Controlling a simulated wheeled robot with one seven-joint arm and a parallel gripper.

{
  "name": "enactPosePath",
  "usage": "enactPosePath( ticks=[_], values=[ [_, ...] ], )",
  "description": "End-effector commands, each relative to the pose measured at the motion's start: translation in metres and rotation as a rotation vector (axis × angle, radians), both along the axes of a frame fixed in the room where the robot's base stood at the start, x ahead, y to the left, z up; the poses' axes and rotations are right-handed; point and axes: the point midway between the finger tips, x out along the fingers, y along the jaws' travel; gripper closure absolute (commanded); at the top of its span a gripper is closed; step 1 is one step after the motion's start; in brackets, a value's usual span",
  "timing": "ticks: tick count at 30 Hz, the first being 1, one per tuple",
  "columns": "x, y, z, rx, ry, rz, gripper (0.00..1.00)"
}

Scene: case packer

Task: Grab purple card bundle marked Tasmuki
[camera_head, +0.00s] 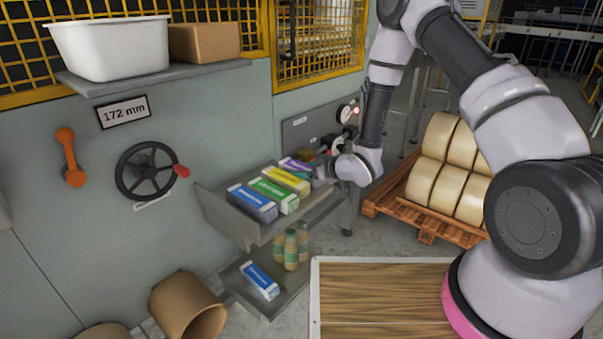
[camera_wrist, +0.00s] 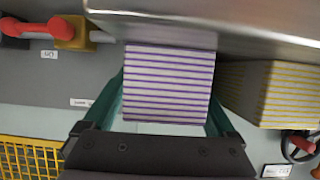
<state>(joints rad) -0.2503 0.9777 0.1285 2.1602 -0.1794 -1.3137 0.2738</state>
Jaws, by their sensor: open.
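The purple card bundle (camera_head: 294,164) lies at the far end of the grey tray (camera_head: 222,216), beyond the yellow bundle (camera_head: 287,180). Its label is too small to read. My gripper (camera_head: 322,171) is at the tray's far right end, beside the purple bundle. In the wrist view the end of the purple bundle (camera_wrist: 168,82), with purple-striped edges, sits between the two teal fingers of my open gripper (camera_wrist: 167,90). I cannot tell whether either finger touches it. The yellow bundle (camera_wrist: 268,92) is to the right there.
Green (camera_head: 273,195) and blue (camera_head: 251,202) bundles fill the tray's near side. A lower shelf (camera_head: 282,292) holds bottles (camera_head: 291,248) and another blue bundle (camera_head: 260,281). A pallet (camera_head: 400,203) of rolls stands right. In the wrist view a metal edge (camera_wrist: 240,25) runs close above the bundles.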

Motion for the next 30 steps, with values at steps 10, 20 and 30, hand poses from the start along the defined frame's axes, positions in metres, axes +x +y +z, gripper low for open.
enactPosePath(
  ticks=[10, 20, 30],
  values=[
    [0.001, 0.002, -0.001, 0.000, 0.000, 0.000, 0.43],
    [0.001, 0.002, 0.000, 0.001, -0.001, 0.000, 1.00],
    [0.002, 0.001, 0.025, 0.002, -0.004, 0.000, 1.00]
  ],
)
